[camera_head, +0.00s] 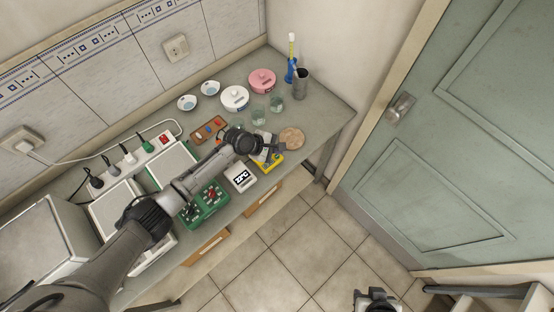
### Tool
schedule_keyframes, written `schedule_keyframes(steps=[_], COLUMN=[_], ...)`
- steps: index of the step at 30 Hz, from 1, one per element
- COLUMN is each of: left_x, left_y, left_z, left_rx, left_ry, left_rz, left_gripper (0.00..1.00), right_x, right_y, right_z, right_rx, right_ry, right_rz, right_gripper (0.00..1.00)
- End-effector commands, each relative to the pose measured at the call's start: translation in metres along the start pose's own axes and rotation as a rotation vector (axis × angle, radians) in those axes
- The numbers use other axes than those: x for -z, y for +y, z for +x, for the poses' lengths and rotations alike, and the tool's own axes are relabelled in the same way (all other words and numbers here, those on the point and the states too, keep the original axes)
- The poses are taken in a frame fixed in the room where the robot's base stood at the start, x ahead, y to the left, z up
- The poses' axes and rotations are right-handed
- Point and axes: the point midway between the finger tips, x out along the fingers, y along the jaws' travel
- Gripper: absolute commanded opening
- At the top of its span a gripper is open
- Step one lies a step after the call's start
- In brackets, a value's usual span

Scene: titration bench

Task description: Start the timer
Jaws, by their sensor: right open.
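A small yellow device (271,164) sits near the bench's front edge; it may be the timer, but its face is largely hidden. My left arm reaches in from the lower left, and its gripper (272,152) is over or right beside the yellow device. Its fingers are too small and dark to tell whether they touch it or are apart. My right gripper (376,299) is open at the bottom edge, over the floor and away from the bench. A white device with dark lettering (240,177) lies left of the yellow one.
A round cork mat (292,137) lies to the right. A green rack (205,207) is beneath my left arm.

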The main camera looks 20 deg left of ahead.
Motion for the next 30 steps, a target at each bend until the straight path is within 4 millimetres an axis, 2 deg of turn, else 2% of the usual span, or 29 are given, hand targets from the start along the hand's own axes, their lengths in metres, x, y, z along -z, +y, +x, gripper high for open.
schedule_keyframes(steps=[1,7,30], left_x=[0.0041,0.0095,0.0100], left_y=[-0.0047,-0.0104,-0.0109], left_z=[0.0066,0.0148,0.0150], left_rx=[0.000,0.000,0.001], left_ry=[-0.001,-0.002,-0.001], left_rz=[-0.003,-0.002,-0.001], left_gripper=[0.00,0.00,0.00], right_x=[-0.0022,-0.0042,-0.0031], right_y=[0.0003,0.0007,-0.0022], right_z=[0.0063,0.0121,0.0112], right_rx=[-0.001,-0.003,0.004], right_ry=[-0.001,0.000,0.003], right_rz=[-0.002,-0.004,0.006], right_gripper=[0.43,0.43,0.43])
